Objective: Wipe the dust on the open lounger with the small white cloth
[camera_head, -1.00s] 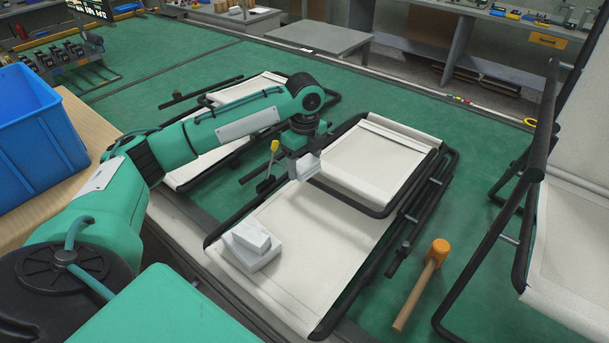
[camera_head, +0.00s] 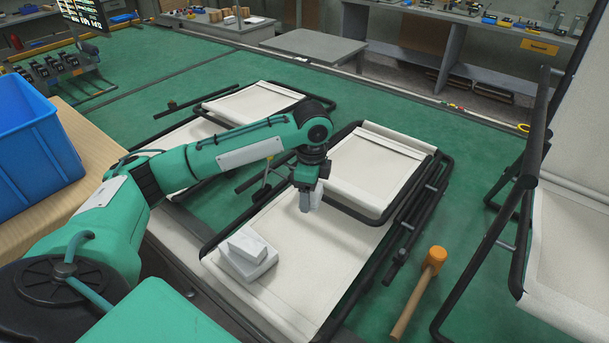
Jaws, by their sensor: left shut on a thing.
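The open lounger (camera_head: 315,262) lies on the green floor in the middle, with a pale cream fabric surface and a black tube frame. My left gripper (camera_head: 306,200) points down over it, near the lower edge of its raised back panel (camera_head: 370,172). It is shut on the small white cloth (camera_head: 318,193), of which only a small pale piece shows. I cannot tell whether the cloth touches the fabric. No dust can be made out at this size. My right gripper is not in view.
A white stacked block-like item (camera_head: 247,257) rests on the lounger's near left part. An orange-headed mallet (camera_head: 432,262) lies on the floor to the right. Another lounger (camera_head: 250,103) is behind my arm. A blue bin (camera_head: 32,145) stands on a wooden table at left.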

